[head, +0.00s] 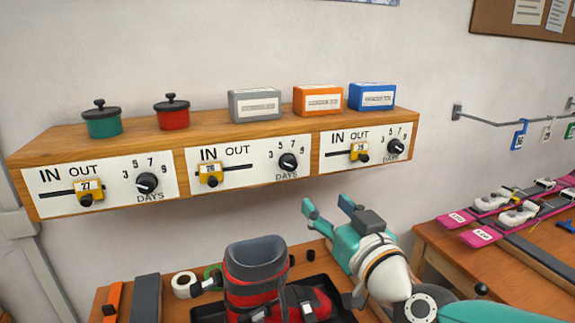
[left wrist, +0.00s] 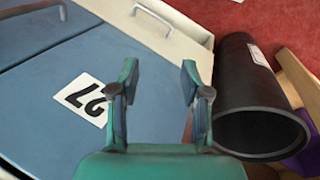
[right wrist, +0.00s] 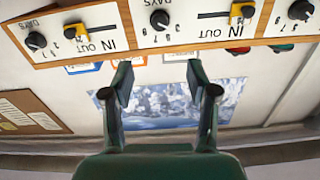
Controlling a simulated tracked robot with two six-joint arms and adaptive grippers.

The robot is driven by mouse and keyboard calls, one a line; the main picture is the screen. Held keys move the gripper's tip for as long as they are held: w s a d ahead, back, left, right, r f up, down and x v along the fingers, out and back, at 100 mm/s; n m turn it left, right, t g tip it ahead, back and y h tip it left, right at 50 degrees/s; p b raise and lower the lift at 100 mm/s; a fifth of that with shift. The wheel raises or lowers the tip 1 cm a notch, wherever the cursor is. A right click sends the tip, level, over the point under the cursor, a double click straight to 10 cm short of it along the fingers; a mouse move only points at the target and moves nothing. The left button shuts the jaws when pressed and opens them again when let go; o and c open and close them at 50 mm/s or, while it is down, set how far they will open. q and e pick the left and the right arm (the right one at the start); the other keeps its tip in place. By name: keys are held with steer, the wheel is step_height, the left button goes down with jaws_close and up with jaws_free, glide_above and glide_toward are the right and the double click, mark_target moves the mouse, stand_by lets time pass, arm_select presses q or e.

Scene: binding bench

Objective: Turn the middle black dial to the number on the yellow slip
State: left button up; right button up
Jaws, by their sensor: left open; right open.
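The middle black dial (head: 288,161) sits on the middle white panel, with 3, 5, 7 and 9 around it and DAYS below. Its pointer is too small to read surely. It also shows upside down in the right wrist view (right wrist: 160,20). A yellow tab (head: 210,175) with a small number I cannot read is on the slider left of it. I see no separate yellow slip. My right gripper (head: 328,205) is open and empty, below and right of the dial, apart from it. My left gripper (left wrist: 158,82) is open and empty, outside the head view.
Similar panels hold a left dial (head: 147,183) and a right dial (head: 395,146). Pots and boxes stand on the shelf (head: 150,140). A red ski boot (head: 255,270) stands below. A black tube (left wrist: 255,100) lies beside my left gripper, near a blue surface marked 27.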

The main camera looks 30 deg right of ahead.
mark_target(291, 167)
steer(key=x, duration=1.6)
steer(key=shift+w+d+f+b, duration=0.1)
steer(key=shift+w+d+b, duration=0.05)
steer(key=shift+w+b, duration=0.15)
steer(key=shift+s, duration=0.1)
steer(key=shift+c, duration=0.4)
jaws_close()
